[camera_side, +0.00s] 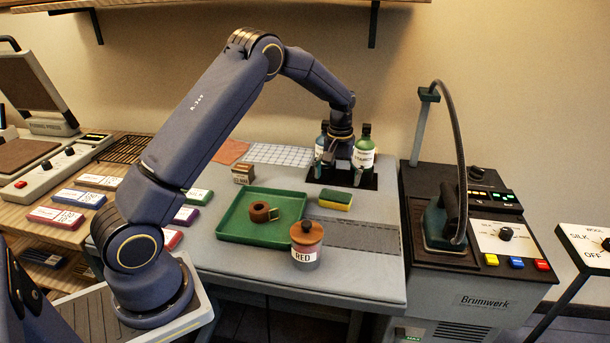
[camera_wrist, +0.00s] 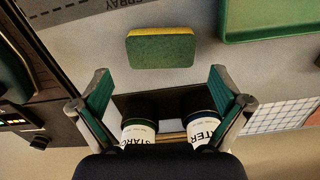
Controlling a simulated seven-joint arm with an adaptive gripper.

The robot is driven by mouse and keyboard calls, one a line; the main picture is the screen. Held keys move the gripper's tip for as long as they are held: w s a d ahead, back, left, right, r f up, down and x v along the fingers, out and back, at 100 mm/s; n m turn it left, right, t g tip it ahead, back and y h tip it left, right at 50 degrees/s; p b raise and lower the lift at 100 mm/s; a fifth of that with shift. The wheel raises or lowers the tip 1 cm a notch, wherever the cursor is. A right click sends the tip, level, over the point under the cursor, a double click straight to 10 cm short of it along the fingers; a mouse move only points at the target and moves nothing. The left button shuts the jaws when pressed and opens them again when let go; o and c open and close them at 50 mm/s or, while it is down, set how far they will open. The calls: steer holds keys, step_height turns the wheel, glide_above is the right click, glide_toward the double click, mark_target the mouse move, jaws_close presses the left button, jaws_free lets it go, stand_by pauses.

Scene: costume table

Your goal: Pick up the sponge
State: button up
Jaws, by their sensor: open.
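The sponge (camera_side: 336,199) is a small yellow and green block lying flat on the grey table, right of the green tray. In the wrist view the sponge (camera_wrist: 161,48) shows its green face, with yellow along the upper edge, beyond my fingertips. My gripper (camera_side: 338,160) is above the bottle rack at the back of the table, behind the sponge and apart from it. In the wrist view my gripper (camera_wrist: 162,85) has its two green-padded fingers spread wide with nothing held between them.
Two bottles, one green-bodied (camera_side: 363,155), stand in a dark rack (camera_side: 367,180) close to my gripper. A green tray (camera_side: 232,232) holds a brown ring-shaped item (camera_side: 260,212). A wooden-lidded jar labelled RED (camera_side: 306,250) stands in front. A dark machine with an iron (camera_side: 438,222) stands right.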

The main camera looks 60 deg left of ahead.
mark_target(336, 195)
steer(key=f, duration=0.6)
steer(key=shift+w+a+f, duration=0.15)
steer(key=shift+a+f, duration=0.05)
steer(key=shift+f, duration=0.15)
steer(key=shift+c, duration=0.2)
steer(key=c, duration=0.3)
